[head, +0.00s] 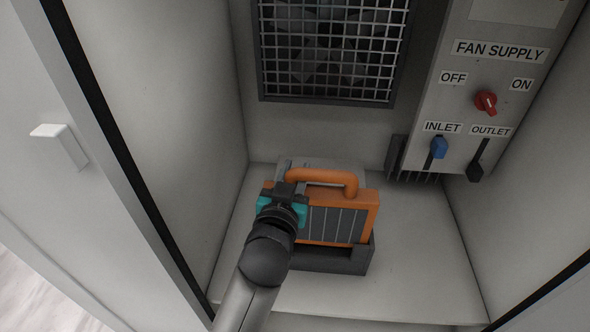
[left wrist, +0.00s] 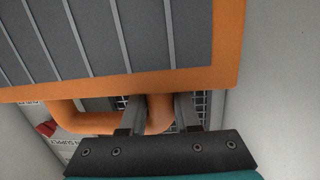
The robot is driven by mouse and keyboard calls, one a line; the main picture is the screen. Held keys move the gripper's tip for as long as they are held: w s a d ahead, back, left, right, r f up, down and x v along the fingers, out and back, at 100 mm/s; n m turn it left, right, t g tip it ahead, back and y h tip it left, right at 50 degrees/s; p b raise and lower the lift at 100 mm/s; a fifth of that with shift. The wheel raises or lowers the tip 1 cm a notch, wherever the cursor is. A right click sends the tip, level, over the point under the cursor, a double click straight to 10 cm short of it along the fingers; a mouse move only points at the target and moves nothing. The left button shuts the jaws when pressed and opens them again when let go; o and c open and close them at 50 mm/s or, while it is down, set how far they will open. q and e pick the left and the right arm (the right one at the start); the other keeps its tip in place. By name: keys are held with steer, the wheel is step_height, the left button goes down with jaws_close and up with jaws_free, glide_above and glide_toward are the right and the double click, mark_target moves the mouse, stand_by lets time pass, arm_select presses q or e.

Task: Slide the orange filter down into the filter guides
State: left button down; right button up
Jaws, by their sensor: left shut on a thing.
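The orange filter (head: 368,205) has a dark ribbed panel and an orange handle (head: 330,178) on top. It stands upright at the dark grey filter guides (head: 335,262) on the cabinet floor, its lower edge behind their front wall. How deep it sits is hidden. My left gripper (head: 288,192) is shut on the left part of the handle. In the left wrist view, the fingers (left wrist: 157,115) are on both sides of the handle, and the filter (left wrist: 150,85) fills the top of the picture. My right gripper is not in view.
A fan grille (head: 328,50) is on the back wall. At the right, the fan supply panel (head: 500,65) carries a red knob (head: 486,103), a blue inlet lever (head: 438,148) and a black outlet lever (head: 476,170). The floor right of the guides is clear.

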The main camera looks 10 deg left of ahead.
arm_select(q)
steer(key=shift+f+b, duration=2.7)
steer(key=shift+f, duration=1)
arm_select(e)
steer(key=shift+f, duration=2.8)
arm_select(q)
steer(key=c, duration=0.6)
jaws_free()
steer(key=shift+o, duration=0.2)
steer(key=shift+f, duration=0.1)
steer(key=shift+s, duration=0.1)
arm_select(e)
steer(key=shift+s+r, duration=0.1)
